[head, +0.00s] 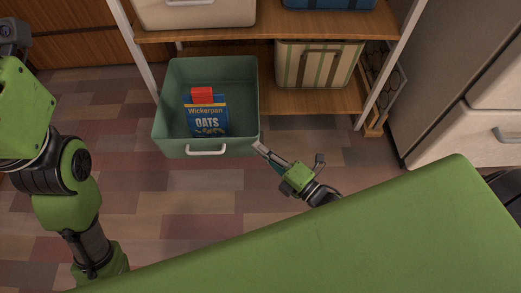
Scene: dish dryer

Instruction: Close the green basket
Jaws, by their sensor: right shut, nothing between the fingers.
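The green basket (166,112) is pulled out from the lower level of the shelf unit, over the floor. Its white handle (207,152) is on the front wall. Inside it stand a blue oats box (207,118) and a red item (202,95) behind the box. My right gripper (259,147) is shut and empty, with its tips close to the basket's front right corner; I cannot tell whether they touch it. My left arm is at the left edge, and the gripper (10,35) there is only partly in view, its fingers unclear.
The wooden shelf unit (310,101) has white posts beside the basket. A striped bag (318,64) stands on the lower shelf to the right. A fridge (440,75) stands at the far right. The tiled floor (180,200) before the basket is clear.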

